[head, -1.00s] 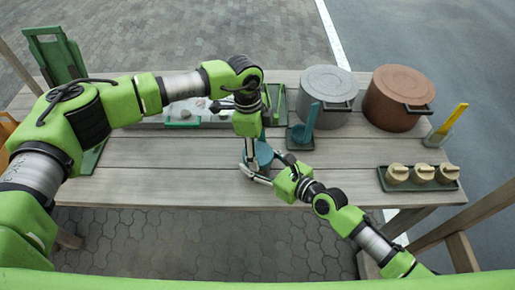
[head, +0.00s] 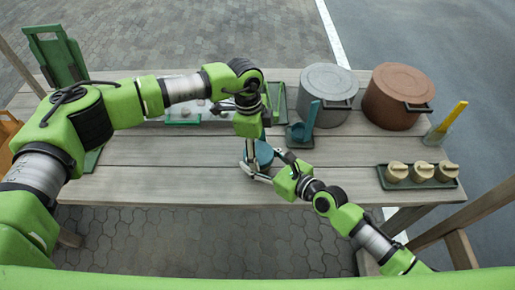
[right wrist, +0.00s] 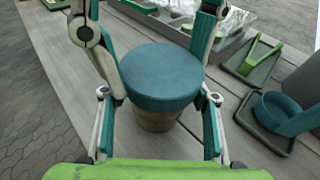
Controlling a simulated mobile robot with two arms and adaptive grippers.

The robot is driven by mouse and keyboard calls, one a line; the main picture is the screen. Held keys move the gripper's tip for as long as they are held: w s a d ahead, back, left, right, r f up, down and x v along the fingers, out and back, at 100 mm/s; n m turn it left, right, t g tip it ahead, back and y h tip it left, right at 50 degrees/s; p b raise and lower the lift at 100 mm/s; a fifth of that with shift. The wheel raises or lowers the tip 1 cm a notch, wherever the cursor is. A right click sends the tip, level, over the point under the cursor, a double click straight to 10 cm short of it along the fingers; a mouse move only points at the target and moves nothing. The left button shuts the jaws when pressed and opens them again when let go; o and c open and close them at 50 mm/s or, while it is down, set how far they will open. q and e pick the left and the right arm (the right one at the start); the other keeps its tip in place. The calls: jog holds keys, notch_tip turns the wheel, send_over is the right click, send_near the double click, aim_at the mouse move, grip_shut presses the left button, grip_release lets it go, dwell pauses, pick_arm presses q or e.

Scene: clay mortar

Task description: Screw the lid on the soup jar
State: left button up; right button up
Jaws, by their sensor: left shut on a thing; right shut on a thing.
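The soup jar (right wrist: 156,121) stands upright on the table, a brown body under a round blue-teal lid (right wrist: 160,76). The lid sits level on the jar's top and also shows in the head view (head: 264,154). My left gripper (head: 255,160) reaches down from above and is shut on the lid, one finger on each side; its fingers show in the right wrist view (right wrist: 158,70). My right gripper (right wrist: 157,128) is shut on the jar's body below the lid. In the head view the jar's body is mostly hidden. I cannot tell how tightly the lid is seated.
A grey pot (head: 328,90) and a brown pot (head: 398,97) stand at the back right. A blue ladle (head: 303,130) rests on a small dark tray near them. A tray (head: 419,184) with several lidded beige jars lies at the right. The front left tabletop is clear.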

pick_arm(q)
jog(key=shift+o, duration=0.2)
jog(key=shift+a+f, duration=0.15)
jog(key=shift+f, duration=0.2)
jog(key=shift+r, duration=0.1)
jog(key=shift+c, duration=1.2)
jog(key=shift+s+r+y, duration=0.1)
jog(key=shift+r+y, duration=0.2)
jog(key=shift+s+f, duration=0.1)
jog(key=shift+f, duration=0.45)
jog(key=shift+r, duration=0.2)
jog(key=shift+w+r, duration=0.25)
dwell(1.1)
